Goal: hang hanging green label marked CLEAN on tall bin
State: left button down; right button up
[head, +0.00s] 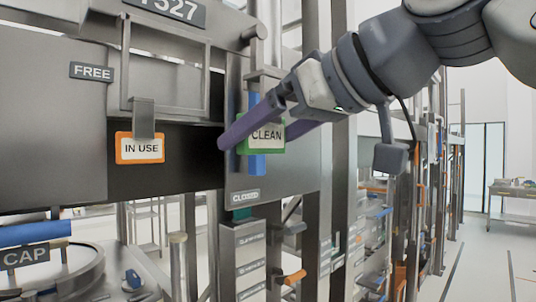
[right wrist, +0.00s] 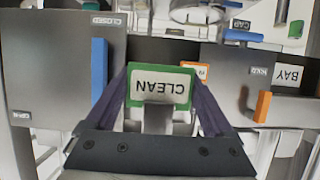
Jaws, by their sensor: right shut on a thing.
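The green-framed label marked CLEAN (head: 266,136) is between the purple fingers of my right gripper (head: 254,138), which is shut on it. In the right wrist view the label (right wrist: 160,86) appears upside down, with a grey hook piece (right wrist: 157,119) on the gripper side. In the head view the label is in front of a blue handle and a grey panel marked CLOSED (head: 245,196); I cannot tell whether it touches them. I cannot tell which grey body is the tall bin. My left gripper is out of view.
An orange-framed IN USE label (head: 140,148) hangs by a grey hook at left. A FREE plate (head: 92,72) is on the grey panel beside it. The blue handle (right wrist: 99,70) and an orange handle (right wrist: 262,106) stick out. Open floor (head: 490,255) lies at right.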

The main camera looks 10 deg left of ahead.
aim_at(268, 144)
jog(key=shift+r, duration=0.4)
jog(key=shift+s+d+f, duration=0.1)
jog(key=shift+s+d, duration=0.2)
jog(key=shift+d, duration=0.1)
jog(key=s+d+b, duration=0.2)
jog(key=b, duration=0.1)
jog(key=shift+d+f, duration=0.1)
jog(key=shift+d, duration=0.3)
jog(key=shift+s+d+b, duration=0.55)
jog(key=shift+s+d, duration=0.05)
jog(key=shift+d, duration=0.15)
jog(key=shift+s+d+r, duration=0.2)
jog(key=shift+s+d, duration=0.05)
jog(key=shift+s, duration=0.05)
